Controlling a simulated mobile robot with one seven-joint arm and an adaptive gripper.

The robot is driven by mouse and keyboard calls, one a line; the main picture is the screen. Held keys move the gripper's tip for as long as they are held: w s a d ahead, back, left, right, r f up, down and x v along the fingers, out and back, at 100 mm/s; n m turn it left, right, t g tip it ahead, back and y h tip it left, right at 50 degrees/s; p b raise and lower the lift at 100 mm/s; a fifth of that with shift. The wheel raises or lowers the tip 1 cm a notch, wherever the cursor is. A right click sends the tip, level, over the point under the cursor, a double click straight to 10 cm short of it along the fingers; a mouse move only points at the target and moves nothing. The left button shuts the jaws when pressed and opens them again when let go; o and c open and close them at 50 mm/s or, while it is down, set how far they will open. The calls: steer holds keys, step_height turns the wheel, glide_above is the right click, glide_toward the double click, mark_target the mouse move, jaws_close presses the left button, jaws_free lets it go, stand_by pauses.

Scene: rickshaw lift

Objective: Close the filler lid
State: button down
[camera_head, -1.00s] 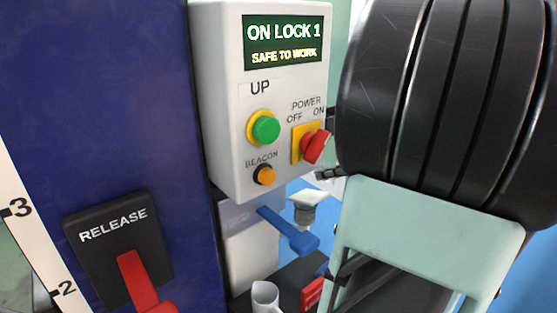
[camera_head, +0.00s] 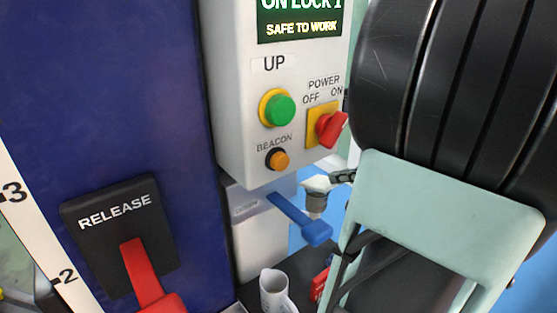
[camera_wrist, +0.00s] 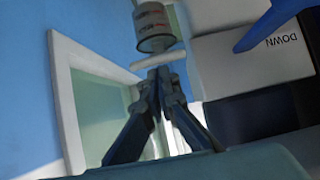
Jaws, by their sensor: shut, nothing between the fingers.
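The filler (camera_head: 316,203) is a small grey cylinder below the control box in the head view. Its pale lid (camera_head: 317,184) lies across its top. In the upside-down wrist view, the filler (camera_wrist: 155,27) has a printed band, and the lid (camera_wrist: 158,58) is a thin white disc at its open end, slightly tilted. Whether the lid sits flush cannot be told. My gripper (camera_wrist: 160,75) is shut and empty, its fingertips close to the lid; contact is unclear. In the head view, my gripper (camera_head: 343,177) is just right of the lid, partly hidden by my arm.
The control box (camera_head: 235,110) is above the filler. A blue lever (camera_head: 300,220) passes close to its left. A white jug (camera_head: 275,290) stands below. A red release handle (camera_head: 145,275) is on the blue column (camera_head: 110,90). Blue floor shows behind.

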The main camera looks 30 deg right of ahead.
steer(key=f+t+b, duration=0.1)
steer(key=b, duration=0.4)
steer(key=s+f+t+b, duration=0.1)
steer(key=f+b, duration=0.1)
steer(key=b, duration=0.4)
steer(key=f+t+b, duration=0.1)
steer(key=t+b, duration=0.1)
steer(key=b, duration=0.4)
steer(key=shift+s+f, duration=0.25)
steer(key=shift+s, duration=0.1)
steer(key=shift+r, duration=0.2)
